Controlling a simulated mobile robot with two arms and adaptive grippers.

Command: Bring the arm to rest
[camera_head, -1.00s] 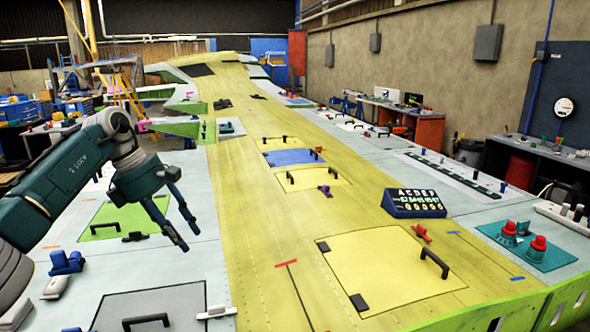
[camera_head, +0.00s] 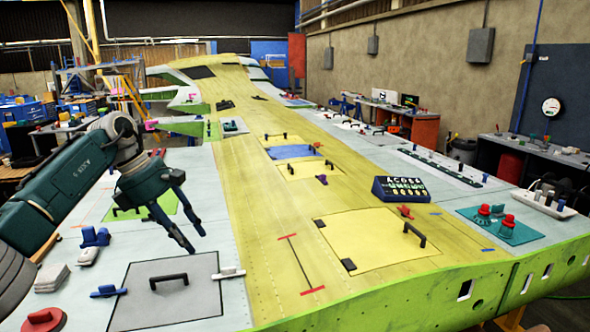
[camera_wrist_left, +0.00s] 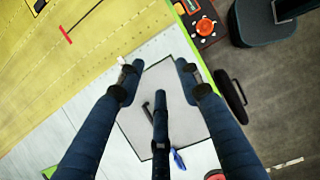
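My left gripper (camera_head: 197,243) hangs from the teal left arm (camera_head: 70,182), which comes in from the left. Its dark fingers point down and to the right over the wing, above the area of a grey hatch panel with a black handle (camera_head: 169,281). In the left wrist view the fingers (camera_wrist_left: 158,72) are spread apart with nothing between them, and the grey panel (camera_wrist_left: 185,125) lies beyond. The gap between fingertips and panel is hard to judge. My right gripper is not in view.
The yellow-and-white wing (camera_head: 268,225) fills the middle. A dark blue button box (camera_head: 401,190), a yellow hatch with a handle (camera_head: 370,240) and red knobs on a teal plate (camera_head: 497,226) stand on it. Blue clamps (camera_head: 95,236) and a red knob (camera_head: 43,320) lie at left.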

